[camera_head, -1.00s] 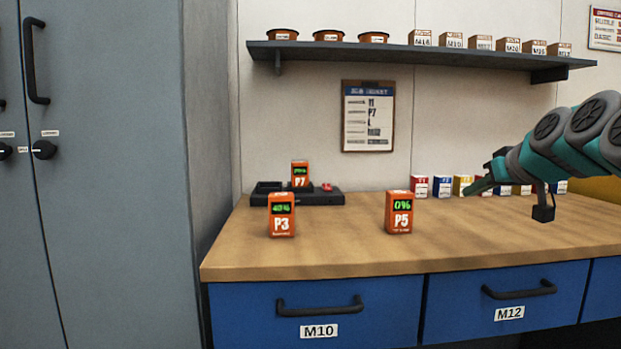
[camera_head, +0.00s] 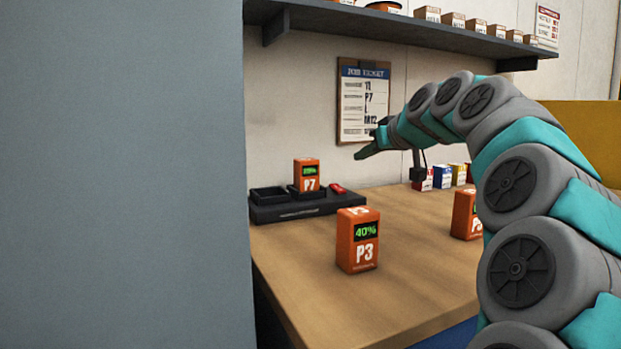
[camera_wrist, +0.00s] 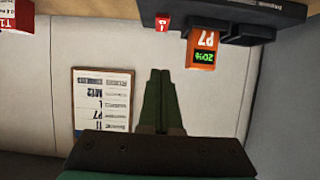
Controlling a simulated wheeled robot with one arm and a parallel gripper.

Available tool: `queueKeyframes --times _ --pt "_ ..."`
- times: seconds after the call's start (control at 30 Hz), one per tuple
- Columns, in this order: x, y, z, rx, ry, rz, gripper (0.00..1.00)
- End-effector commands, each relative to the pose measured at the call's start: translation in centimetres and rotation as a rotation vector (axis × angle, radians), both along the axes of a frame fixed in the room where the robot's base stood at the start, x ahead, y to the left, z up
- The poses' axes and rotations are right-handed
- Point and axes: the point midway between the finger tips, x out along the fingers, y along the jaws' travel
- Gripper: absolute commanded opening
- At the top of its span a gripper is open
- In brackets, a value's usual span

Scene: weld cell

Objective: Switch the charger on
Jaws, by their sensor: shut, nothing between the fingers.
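The black charger (camera_head: 295,212) sits at the back left of the bench and shows at the top right of the wrist view (camera_wrist: 262,12). Orange battery P7 (camera_head: 307,177) stands in one bay; its green display also shows in the wrist view (camera_wrist: 203,48). The other bay, to its left, looks empty. The red switch (camera_head: 337,188) is at the charger's right end; the wrist view shows it (camera_wrist: 162,22) beyond my fingertips, with a white mark. My gripper (camera_head: 360,155) is shut and empty, above and right of the switch in the head view, touching nothing. Its fingers show in the wrist view (camera_wrist: 160,78).
Battery P3 (camera_head: 358,240), reading 40%, stands in front of the charger. Another orange battery (camera_head: 465,215) is partly behind my arm. Small boxes (camera_head: 441,177) line the wall. A job ticket (camera_head: 363,103) hangs behind my gripper. A grey cabinet (camera_head: 120,170) fills the left.

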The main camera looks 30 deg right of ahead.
Motion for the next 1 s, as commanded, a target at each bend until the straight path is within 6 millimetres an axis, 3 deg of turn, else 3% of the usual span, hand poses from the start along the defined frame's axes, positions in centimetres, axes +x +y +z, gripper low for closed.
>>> queueKeyframes --times 0.47,1.0 --pt "0.8 0.0 -0.3 0.001 0.002 0.001 0.0" --pt "9.5 -0.6 -4.5 0.002 0.003 0.0 0.0"
